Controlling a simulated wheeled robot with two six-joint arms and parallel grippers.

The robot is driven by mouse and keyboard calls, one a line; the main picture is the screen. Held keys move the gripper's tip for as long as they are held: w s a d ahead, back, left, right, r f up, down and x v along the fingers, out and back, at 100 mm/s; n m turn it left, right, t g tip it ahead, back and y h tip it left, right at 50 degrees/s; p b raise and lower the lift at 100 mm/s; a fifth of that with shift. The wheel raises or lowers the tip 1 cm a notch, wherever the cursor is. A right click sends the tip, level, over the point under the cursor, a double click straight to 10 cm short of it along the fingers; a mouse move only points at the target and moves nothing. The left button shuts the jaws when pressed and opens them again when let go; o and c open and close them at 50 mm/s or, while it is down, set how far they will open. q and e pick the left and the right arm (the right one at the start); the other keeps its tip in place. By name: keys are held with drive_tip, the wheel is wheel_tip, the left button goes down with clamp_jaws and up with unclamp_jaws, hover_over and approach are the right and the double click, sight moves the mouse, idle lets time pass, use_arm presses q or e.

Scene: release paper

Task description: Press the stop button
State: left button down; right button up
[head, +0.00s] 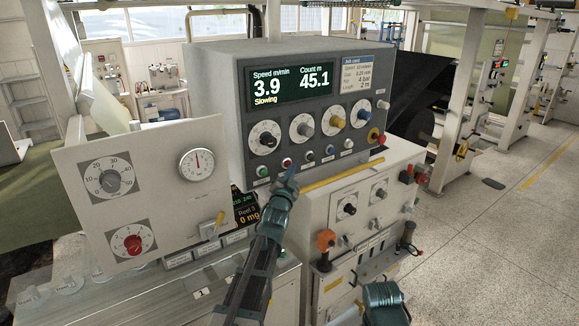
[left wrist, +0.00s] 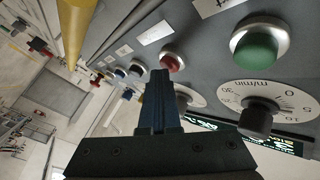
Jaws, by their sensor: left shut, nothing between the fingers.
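The grey control box (head: 215,100) faces me, with a row of small buttons along its lower edge. A red button (head: 286,162) sits right of a green button (head: 263,171); the left wrist view also shows the red button (left wrist: 172,60) and the green one (left wrist: 258,46). The screen (head: 291,83) reads speed 3.9 m/min, "Slowing", and count 45.1 m. My left gripper (head: 290,173) is shut and empty, its tips just below the red button. In the left wrist view, the shut fingers (left wrist: 158,76) point beside the red button; I cannot tell whether they touch.
A yellow bar (head: 342,176) runs below the box, close right of my left gripper. A red knob on a yellow ring (head: 376,135) is at the box's right end. A white dial panel (head: 150,180) stands left. Open floor (head: 500,230) lies right.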

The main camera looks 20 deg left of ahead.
use_arm(q)
drive_tip(key=shift+s+d, duration=0.55)
drive_tip(key=shift+d, duration=0.1)
drive_tip(key=shift+s+d, duration=0.8)
drive_tip(key=shift+d, duration=0.2)
drive_tip(key=shift+s+d, duration=0.75)
drive_tip(key=shift+d, duration=0.2)
drive_tip(key=s+d+f+g+h+b, duration=0.2)
drive_tip(key=s+d+f+g+b, duration=0.25)
drive_tip(key=f, duration=0.45)
drive_tip(key=s+d+f+m+g+h+b, duration=0.1)
drive_tip(key=s+d+f+g, duration=0.2)
drive_tip(key=s+d+f, duration=0.5)
drive_tip(key=s+d+f+g+h+b, duration=0.1)
drive_tip(key=d+f+g+h+b, duration=0.25)
drive_tip(key=f, duration=0.75)
drive_tip(key=s+f+n+g+y+b, duration=0.1)
drive_tip(key=s+f+g, duration=0.3)
drive_tip(key=s, duration=0.6)
drive_tip(key=s+f+n+g+y+b, duration=0.2)
drive_tip(key=s+f, duration=0.4)
drive_tip(key=s, duration=0.4)
drive_tip(key=g+y+b, duration=0.1)
drive_tip(key=g+y, duration=0.1)
drive_tip(key=shift+s+f+g, duration=0.3)
drive_tip(key=shift+s+g, duration=0.05)
drive_tip(key=shift+g, duration=0.05)
